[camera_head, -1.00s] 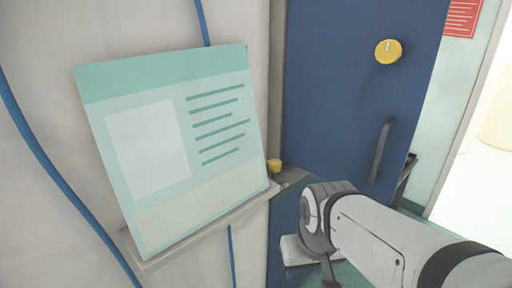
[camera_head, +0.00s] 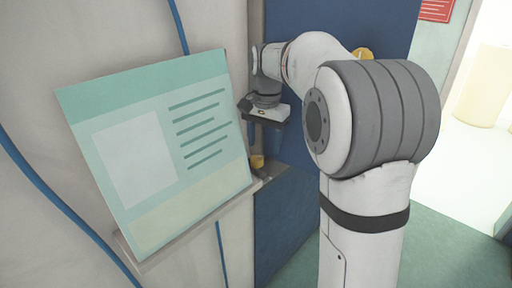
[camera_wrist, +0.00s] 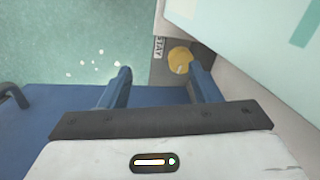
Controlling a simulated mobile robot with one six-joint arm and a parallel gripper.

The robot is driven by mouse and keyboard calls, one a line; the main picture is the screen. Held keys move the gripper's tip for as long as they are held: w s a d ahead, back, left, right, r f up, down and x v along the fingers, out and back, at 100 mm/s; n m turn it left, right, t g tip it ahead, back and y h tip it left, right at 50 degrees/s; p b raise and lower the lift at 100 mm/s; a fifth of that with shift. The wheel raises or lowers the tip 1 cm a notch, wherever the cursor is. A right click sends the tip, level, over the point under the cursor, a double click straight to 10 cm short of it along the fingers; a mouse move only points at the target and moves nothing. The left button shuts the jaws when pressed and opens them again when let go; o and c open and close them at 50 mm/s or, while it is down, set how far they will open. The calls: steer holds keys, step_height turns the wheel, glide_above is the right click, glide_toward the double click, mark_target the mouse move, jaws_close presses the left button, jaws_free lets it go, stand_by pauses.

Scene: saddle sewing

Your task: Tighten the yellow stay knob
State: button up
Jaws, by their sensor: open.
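In the wrist view, the knob (camera_wrist: 179,60) lies beside a small "STAY" label (camera_wrist: 159,47). My gripper (camera_wrist: 161,72) is open and empty. The knob shows beyond and just left of the right fingertip, which may hide part of its edge. In the head view, my gripper (camera_head: 266,118) hangs above the knob, apart from it.
A pale green board (camera_head: 152,150) leans on the ledge (camera_head: 190,228), close to the right finger's side. A blue door (camera_head: 285,205) stands behind. Another yellow knob (camera_head: 362,53) is partly hidden by my arm. A green floor (camera_head: 450,240) lies right.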

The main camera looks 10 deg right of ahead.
mark_target(257, 158)
steer(key=w+n, duration=0.1)
steer(key=w+a+n+b, duration=0.1)
steer(key=w+n, duration=0.1)
steer(key=shift+w+r, duration=0.1)
steer(key=shift+w, duration=0.05)
steer(key=shift+w+n, duration=0.3)
steer(key=shift+n, duration=0.3)
step_height(257, 158, down, 8)
steer(key=shift+r, duration=0.2)
steer(key=shift+c, duration=0.5)
